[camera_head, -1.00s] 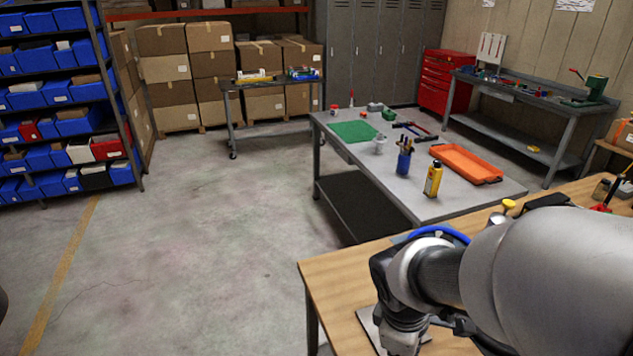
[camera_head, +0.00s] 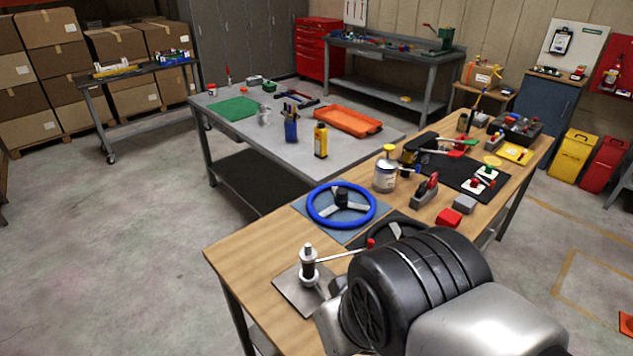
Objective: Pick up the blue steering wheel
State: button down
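The blue steering wheel (camera_head: 342,200) lies flat on a blue-grey mat (camera_head: 310,189) on the wooden workbench (camera_head: 245,252). It has a blue rim, pale spokes and a black hub, and its whole rim shows. My arm fills the lower right, nearer to me than the wheel and apart from it in the picture. My gripper's fingers cannot be seen; they are hidden or out of frame.
A black wheel (camera_head: 372,231) lies just right of the blue one, partly behind my arm. A metal post on a plate (camera_head: 308,265) stands in front. A paint can (camera_head: 385,177), a red block (camera_head: 448,218) and several tools lie behind and to the right.

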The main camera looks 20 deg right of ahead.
aim_at(339, 189)
jog(key=i+j+z, duration=0.1)
jog(key=i+j, duration=0.2)
jog(key=j, duration=0.15)
jog(key=i+j, duration=0.35)
jog(key=i+j+z, duration=0.15)
jog(key=i+j, duration=0.15)
jog(key=j, duration=0.25)
jog(key=i, duration=0.1)
